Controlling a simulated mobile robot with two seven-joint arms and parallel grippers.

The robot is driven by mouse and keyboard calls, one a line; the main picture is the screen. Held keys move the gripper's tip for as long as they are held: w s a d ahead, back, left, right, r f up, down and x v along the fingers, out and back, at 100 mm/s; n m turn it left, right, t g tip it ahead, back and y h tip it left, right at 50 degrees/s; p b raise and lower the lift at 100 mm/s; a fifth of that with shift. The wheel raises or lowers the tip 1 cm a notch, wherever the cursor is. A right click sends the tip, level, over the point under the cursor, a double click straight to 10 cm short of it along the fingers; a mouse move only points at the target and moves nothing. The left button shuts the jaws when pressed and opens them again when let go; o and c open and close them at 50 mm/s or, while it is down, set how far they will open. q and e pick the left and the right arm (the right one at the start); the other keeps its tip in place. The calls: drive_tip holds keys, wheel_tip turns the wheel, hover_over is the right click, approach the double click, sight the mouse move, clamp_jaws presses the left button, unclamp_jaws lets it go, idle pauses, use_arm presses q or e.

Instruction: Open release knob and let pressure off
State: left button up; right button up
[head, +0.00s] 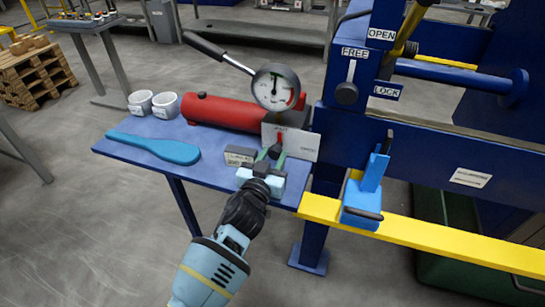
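A small release knob with a red lever (281,138) sits in front of a pale labelled plate (303,146) at the right end of the blue shelf. A round pressure gauge (275,88) stands above it on the red pump cylinder (212,111); its reading is too small to tell. My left gripper (271,157) reaches up from below, with its greenish fingertips at the knob. A dark part shows between the fingers. I cannot tell whether they touch or grip it. The gripper partly hides the knob. My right gripper is not in view.
Two white cups (153,104) and a blue paddle-shaped tool (154,147) lie on the shelf (205,170). A black pump handle (216,51) rises behind. The blue press frame with a FREE/LOCK lever (347,92), blue bracket (366,196) and yellow beam (450,245) stands to the right.

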use_arm(q)
drive_tip(key=c, duration=0.3)
drive_tip(key=shift+m, duration=2.2)
drive_tip(key=o, duration=0.7)
drive_tip(key=shift+c, duration=0.2)
drive_tip(key=shift+p+v, duration=0.6)
drive_tip(key=shift+v, duration=3.35)
